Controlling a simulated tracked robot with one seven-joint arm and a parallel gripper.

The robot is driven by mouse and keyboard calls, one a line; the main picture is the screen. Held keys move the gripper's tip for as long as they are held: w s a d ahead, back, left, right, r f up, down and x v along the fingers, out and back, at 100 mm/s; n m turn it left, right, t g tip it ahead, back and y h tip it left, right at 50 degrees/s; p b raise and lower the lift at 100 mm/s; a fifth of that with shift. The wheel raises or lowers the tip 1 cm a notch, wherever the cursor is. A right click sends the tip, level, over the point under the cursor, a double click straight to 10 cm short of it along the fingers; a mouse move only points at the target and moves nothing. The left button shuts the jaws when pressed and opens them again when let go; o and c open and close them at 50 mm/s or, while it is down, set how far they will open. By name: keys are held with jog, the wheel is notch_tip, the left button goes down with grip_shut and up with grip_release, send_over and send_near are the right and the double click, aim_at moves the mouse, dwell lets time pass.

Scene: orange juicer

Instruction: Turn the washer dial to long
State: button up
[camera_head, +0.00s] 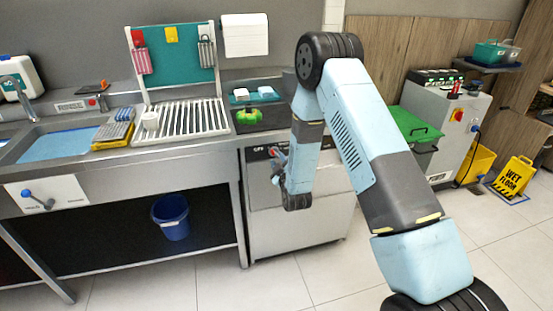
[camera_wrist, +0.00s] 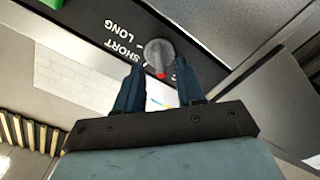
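The washer (camera_head: 290,225) is the white-fronted machine under the counter, right of the sink unit. Its dark control panel shows in the wrist view (camera_wrist: 95,22), with the words SHORT and LONG printed left of the dial. The dial (camera_wrist: 158,50) is a round grey knob with a red mark on its lower edge in the picture. My gripper (camera_wrist: 158,66) is open, one finger on each side of the dial's lower part; I cannot tell whether they touch it. In the head view my gripper (camera_head: 278,168) is in front of the washer panel, and my arm hides part of the machine.
A sink unit with a dish rack (camera_head: 180,120) stands left of the washer. A blue bucket (camera_head: 171,216) is beneath it. A green-lidded bin (camera_head: 412,124), a grey machine (camera_head: 445,125) and a wet-floor sign (camera_head: 514,177) stand right. The floor before the washer is clear.

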aim_at(276, 156)
jog(key=shift+x, duration=1.5)
jog(key=shift+c, duration=0.4)
grip_shut()
